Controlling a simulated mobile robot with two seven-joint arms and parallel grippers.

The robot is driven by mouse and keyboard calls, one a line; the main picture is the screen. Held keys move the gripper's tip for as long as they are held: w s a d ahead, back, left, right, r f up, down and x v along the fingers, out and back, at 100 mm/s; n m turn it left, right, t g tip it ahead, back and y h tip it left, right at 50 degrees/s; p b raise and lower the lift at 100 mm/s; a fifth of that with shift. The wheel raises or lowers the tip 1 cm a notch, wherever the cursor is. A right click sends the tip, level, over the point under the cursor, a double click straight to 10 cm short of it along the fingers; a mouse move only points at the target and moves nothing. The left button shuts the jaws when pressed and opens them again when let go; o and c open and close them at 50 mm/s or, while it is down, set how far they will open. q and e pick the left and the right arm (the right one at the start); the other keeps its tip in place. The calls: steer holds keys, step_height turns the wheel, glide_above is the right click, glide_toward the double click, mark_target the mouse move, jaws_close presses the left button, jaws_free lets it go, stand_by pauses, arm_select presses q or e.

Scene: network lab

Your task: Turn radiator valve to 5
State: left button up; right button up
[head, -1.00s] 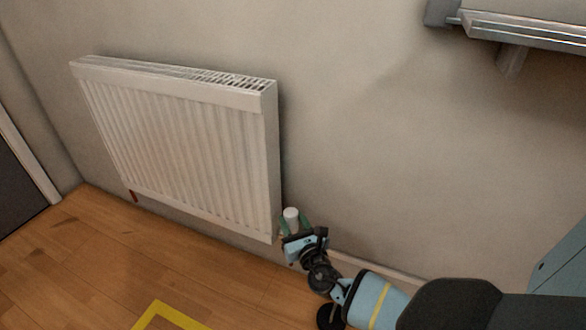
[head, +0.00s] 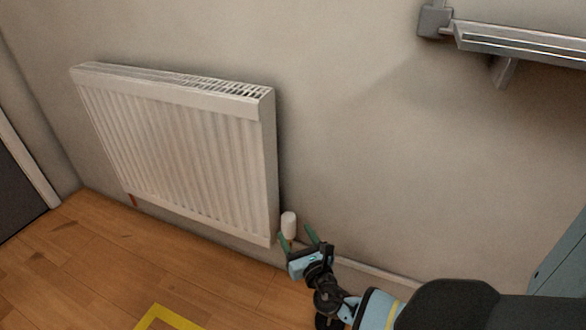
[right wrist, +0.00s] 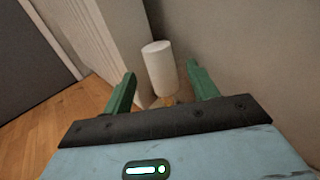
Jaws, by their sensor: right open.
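The white radiator valve (head: 289,225) stands upright at the lower right corner of the white radiator (head: 180,150), close to the wall. In the right wrist view the valve (right wrist: 158,68) is a plain white cylinder with a brass-coloured part under it; no numbers can be read. My right gripper (head: 298,238) is open, with green fingers, just in front of the valve and slightly below its top. In the right wrist view the fingers (right wrist: 160,84) appear on either side of the valve, apart from it. My left gripper is not in view.
The wall (head: 370,120) lies right behind the valve. The radiator's side stands close on its left. A metal rail or tray (head: 520,40) is mounted at the upper right. The wooden floor (head: 80,260) has a yellow marking (head: 165,315) and is otherwise clear.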

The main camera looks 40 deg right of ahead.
mark_target(293, 227)
steer(key=v, duration=0.3)
steer(key=shift+s+a+p, duration=0.1)
steer(key=shift+s+p, duration=0.25)
steer(key=a+f+m+g+y+b, duration=0.2)
steer(key=a+f+m+g+y, duration=0.45)
steer(key=m, duration=0.65)
steer(key=d+r+m+t+h+b, duration=0.1)
steer(key=d+r+m+t+h, duration=0.5)
steer(key=m, duration=1.5)
steer(key=shift+w+d+r+t+y+b, duration=0.15)
steer(key=shift+w+d+y+b, duration=0.35)
steer(key=shift+w, duration=0.7)
steer(key=shift+w+d+t+y+b, duration=0.35)
steer(key=shift+w+d+b, duration=0.3)
steer(key=shift+w, duration=0.6)
steer(key=shift+w+d+r+t+y+b, duration=0.15)
steer(key=shift+w+d+y+b, duration=0.4)
steer(key=shift+w, duration=0.65)
